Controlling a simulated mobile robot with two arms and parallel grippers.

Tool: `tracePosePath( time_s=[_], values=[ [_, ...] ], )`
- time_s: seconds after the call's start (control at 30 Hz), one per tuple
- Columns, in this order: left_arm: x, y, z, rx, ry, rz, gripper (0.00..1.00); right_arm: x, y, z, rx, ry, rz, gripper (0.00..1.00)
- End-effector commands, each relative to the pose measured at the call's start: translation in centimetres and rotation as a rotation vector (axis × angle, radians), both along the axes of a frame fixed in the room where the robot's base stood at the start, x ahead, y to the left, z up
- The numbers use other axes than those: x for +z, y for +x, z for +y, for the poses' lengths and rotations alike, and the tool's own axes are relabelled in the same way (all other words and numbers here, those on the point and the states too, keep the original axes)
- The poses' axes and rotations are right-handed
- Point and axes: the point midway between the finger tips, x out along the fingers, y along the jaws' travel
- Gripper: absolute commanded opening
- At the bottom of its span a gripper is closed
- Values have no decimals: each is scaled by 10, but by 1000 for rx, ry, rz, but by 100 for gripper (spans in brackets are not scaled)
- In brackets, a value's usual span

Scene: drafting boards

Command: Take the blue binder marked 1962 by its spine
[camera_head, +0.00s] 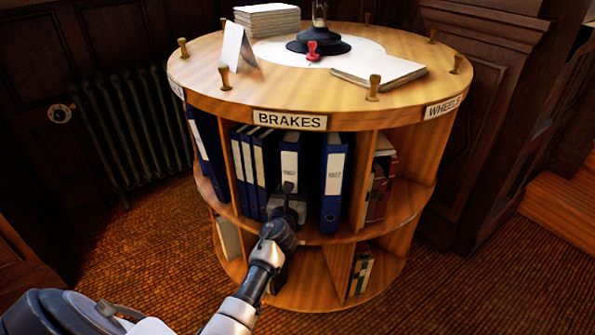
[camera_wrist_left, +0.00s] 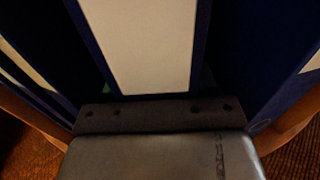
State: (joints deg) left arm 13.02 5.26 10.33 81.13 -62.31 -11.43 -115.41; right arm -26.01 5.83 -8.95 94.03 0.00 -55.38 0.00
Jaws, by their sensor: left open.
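The blue binder (camera_head: 290,157) with a white spine label stands upright under the BRAKES sign. Its small number is too blurred to read surely. My left gripper (camera_head: 288,200) is open at the lower part of this binder's spine and hides its bottom. In the left wrist view the white label (camera_wrist_left: 140,45) with blue edges fills the upper middle, just beyond the dark gripper edge (camera_wrist_left: 160,116). I cannot tell whether the fingers touch the spine. My right gripper is not in view.
Another labelled blue binder (camera_head: 333,185) stands just to the right, and several blue binders (camera_head: 247,170) stand to the left. A wooden divider (camera_head: 362,180) separates them from reddish books (camera_head: 380,185). The round top (camera_head: 215,80) overhangs the shelf, with wooden pegs (camera_head: 374,88) around its rim.

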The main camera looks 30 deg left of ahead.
Motion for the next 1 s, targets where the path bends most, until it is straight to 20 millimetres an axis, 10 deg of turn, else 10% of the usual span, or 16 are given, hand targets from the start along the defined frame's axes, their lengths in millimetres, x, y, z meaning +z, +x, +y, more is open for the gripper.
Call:
tracePosePath(
  time_s=[0.17, 0.5, 1.0],
  values=[
    [0, 0, 0, 0, 0, 0, 58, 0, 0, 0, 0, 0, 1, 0],
    [2, 0, 0, -1, 2, -5, 9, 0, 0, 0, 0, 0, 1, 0],
    [10, 0, 0, -1, 2, -5, 9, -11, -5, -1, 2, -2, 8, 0]
  ],
)
